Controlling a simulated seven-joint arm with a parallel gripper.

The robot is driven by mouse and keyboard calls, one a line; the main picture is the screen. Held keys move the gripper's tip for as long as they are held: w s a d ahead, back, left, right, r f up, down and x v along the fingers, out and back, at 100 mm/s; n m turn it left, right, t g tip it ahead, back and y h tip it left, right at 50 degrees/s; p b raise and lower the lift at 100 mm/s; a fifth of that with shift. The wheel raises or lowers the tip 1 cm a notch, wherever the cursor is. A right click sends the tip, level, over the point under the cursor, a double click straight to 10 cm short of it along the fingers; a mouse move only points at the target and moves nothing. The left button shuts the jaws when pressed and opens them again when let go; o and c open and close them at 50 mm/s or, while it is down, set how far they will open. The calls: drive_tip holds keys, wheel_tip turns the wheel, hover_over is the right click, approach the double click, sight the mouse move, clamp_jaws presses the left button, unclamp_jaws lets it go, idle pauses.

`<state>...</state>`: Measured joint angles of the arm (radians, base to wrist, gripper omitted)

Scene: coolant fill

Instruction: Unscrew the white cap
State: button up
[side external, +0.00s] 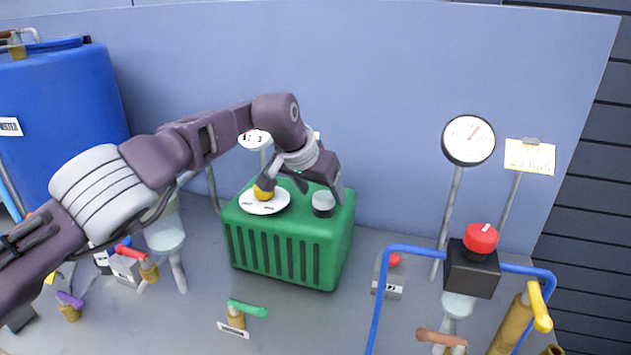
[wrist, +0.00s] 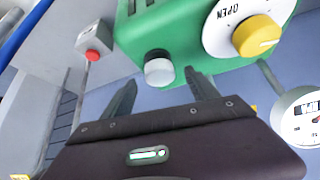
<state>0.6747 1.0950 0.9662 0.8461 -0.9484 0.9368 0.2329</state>
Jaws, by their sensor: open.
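The white cap (side external: 323,198) sits on top of the green box (side external: 285,250), at its right side, with a dark ring under its pale top. In the wrist view the white cap (wrist: 159,71) lies just beyond and roughly between the fingertips. My gripper (side external: 319,188) is over the right part of the box, close above the cap. In the wrist view my gripper (wrist: 160,77) has its two dark fingers spread apart with nothing between them. I cannot tell the exact gap to the cap.
A yellow knob (wrist: 257,36) on a white dial marked OPEN stands beside the cap. A gauge (side external: 468,140), blue pipes (side external: 376,300) and a red knob (side external: 481,237) stand to the right. A green-handled valve (side external: 247,309) is in front of the box. A wall is behind.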

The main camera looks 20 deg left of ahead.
drive_tip(key=shift+x, duration=0.85)
drive_tip(key=shift+c, duration=0.3)
drive_tip(key=c, duration=1.3)
drive_tip(key=o, duration=1.4)
drive_tip(key=shift+c, duration=0.2)
drive_tip(key=v, duration=0.6)
drive_tip(key=shift+s+r, duration=0.25)
drive_tip(key=shift+r, duration=0.1)
